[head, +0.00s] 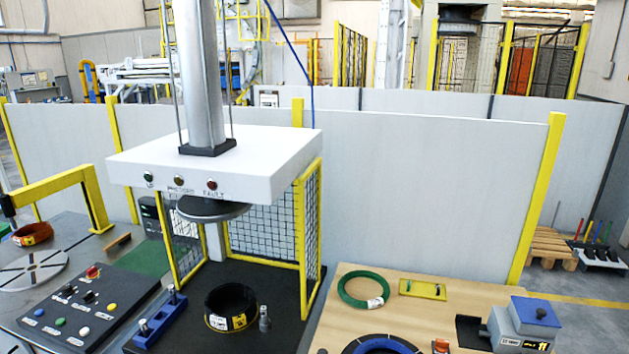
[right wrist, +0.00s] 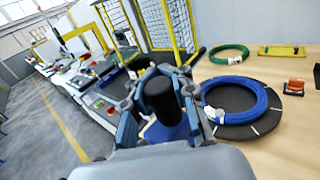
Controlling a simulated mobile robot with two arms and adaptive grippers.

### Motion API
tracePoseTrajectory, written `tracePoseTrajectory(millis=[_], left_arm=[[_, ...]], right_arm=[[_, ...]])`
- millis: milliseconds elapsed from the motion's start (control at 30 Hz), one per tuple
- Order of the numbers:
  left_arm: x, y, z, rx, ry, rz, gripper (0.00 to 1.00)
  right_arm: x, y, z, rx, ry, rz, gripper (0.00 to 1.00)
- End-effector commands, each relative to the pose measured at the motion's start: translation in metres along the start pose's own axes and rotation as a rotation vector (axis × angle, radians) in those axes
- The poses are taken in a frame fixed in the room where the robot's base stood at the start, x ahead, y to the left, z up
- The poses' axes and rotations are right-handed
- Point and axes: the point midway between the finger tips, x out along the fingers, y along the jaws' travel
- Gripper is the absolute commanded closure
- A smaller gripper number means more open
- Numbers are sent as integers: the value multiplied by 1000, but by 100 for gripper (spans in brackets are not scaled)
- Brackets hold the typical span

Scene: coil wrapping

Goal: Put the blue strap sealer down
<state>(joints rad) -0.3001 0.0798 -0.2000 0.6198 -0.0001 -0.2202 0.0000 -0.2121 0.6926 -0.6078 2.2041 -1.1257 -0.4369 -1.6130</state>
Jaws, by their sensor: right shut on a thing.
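In the right wrist view my right gripper (right wrist: 158,95) is shut on a tool with a thick black round grip (right wrist: 160,97) and a blue part (right wrist: 168,130) below it. This looks like the blue strap sealer, held over or beside the wooden table. Much of it is hidden by the fingers and wrist, and I cannot tell whether it touches anything. The head view shows neither gripper. My left gripper is in no view.
The wooden table (head: 335,322) bears a green coil (head: 345,289), a blue coil (right wrist: 262,101) on a dark round plate, a yellow tray (head: 423,289) and a grey-blue machine (head: 525,322). Left of it, the press's black bed holds a black coil (head: 230,306) and a blue block (head: 160,318).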

Motion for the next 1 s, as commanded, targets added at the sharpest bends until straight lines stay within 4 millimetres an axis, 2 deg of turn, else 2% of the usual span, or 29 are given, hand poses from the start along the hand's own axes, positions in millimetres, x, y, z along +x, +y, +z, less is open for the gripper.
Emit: tracePoseTrajectory(millis=[33, 100, 300, 400, 600, 1000], left_arm=[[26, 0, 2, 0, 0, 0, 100], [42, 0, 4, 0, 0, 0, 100], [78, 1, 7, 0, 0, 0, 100], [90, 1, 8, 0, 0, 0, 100], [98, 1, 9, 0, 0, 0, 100], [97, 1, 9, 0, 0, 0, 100]], right_arm=[[-11, 1, -23, 11, 0, -39, 100], [-24, -2, -36, 10, 1, -98, 100], [-60, -19, -63, 5, -1, -259, 100], [-74, -27, -71, 3, -1, -320, 100], [-88, -35, -76, -1, -5, -380, 100], [-89, -36, -75, 1, -5, -389, 100]])
